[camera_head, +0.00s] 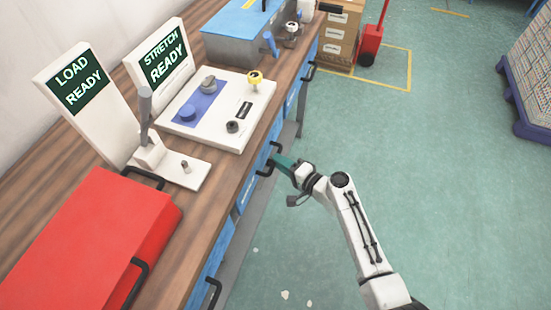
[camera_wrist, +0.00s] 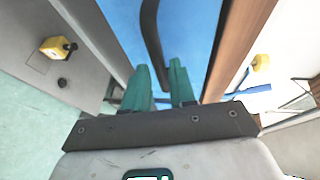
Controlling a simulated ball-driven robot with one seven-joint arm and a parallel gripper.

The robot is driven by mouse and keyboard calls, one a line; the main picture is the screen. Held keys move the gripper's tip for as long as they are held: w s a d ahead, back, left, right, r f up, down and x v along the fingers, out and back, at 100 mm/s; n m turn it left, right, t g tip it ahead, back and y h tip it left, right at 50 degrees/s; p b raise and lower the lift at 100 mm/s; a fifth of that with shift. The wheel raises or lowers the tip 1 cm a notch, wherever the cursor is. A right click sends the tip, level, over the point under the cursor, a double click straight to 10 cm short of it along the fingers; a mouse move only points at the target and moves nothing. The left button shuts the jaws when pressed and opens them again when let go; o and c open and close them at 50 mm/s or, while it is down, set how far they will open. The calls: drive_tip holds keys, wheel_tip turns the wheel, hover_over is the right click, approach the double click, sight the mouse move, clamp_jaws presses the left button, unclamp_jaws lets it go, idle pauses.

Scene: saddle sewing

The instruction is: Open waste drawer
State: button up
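A row of blue drawer fronts (camera_head: 250,188) with black bar handles runs under the wooden bench. I cannot read a label that marks the waste drawer. My gripper (camera_head: 279,160), with teal fingers, is at a black drawer handle (camera_head: 265,171) near the middle of the row. In the wrist view the two fingers (camera_wrist: 164,80) are apart, pointing at a blue front (camera_wrist: 191,35). The curved black handle (camera_wrist: 150,35) runs down to the gap between them. I cannot tell whether the fingers touch it. The drawer at my gripper looks closed.
The wooden benchtop (camera_head: 225,182) lies left of my gripper. It carries a red case (camera_head: 90,240), a LOAD READY stand (camera_head: 85,95) and a white control board (camera_head: 215,112). Green floor (camera_head: 440,180) is free to the right. A red hand truck (camera_head: 371,45) and cartons (camera_head: 340,35) stand farther back.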

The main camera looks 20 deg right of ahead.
drive_tip(key=shift+x, duration=1.4)
clamp_jaws()
drive_tip(key=shift+s, duration=0.1)
